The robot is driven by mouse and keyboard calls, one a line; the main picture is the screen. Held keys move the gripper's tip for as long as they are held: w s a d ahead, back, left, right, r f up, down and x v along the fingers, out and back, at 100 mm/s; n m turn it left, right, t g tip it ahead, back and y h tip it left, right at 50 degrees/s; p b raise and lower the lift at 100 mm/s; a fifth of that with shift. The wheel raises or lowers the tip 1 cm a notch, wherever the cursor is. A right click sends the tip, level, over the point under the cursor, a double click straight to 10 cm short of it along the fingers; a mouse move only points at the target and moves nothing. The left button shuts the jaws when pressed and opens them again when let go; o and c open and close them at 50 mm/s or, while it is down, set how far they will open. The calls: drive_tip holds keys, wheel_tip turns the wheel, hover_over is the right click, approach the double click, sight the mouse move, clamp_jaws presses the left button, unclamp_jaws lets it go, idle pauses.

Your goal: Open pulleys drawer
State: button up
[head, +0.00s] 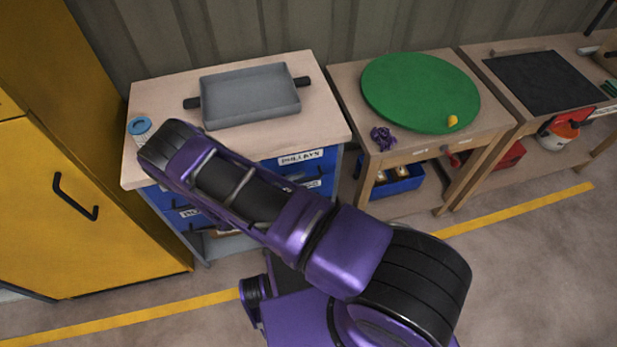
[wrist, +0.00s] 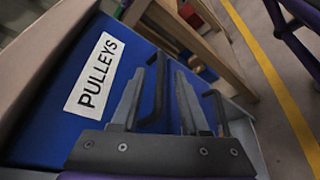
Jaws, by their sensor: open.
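The pulleys drawer is the top blue drawer of the cabinet under the wooden top; its white label (head: 300,158) shows in the head view. In the wrist view its blue front (wrist: 65,75) and PULLEYS label (wrist: 95,72) are close and appear tilted. Its black handle (wrist: 158,90) lies between the two fingers of my gripper (wrist: 158,75), nearer the left finger. My gripper is open, with a gap between the fingers and the handle not clamped. In the head view my arm hides the gripper and handle. The drawer looks shut, as far as can be seen.
A second black handle (wrist: 216,108) lies right of my fingers. On the cabinet top (head: 160,95) are a grey tray (head: 250,95) and a blue tape roll (head: 140,127). A yellow cabinet (head: 90,210) stands left; a table with a green disc (head: 420,92) stands right.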

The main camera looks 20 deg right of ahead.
sight(304, 180)
drive_tip(key=shift+x, duration=2.05)
clamp_jaws()
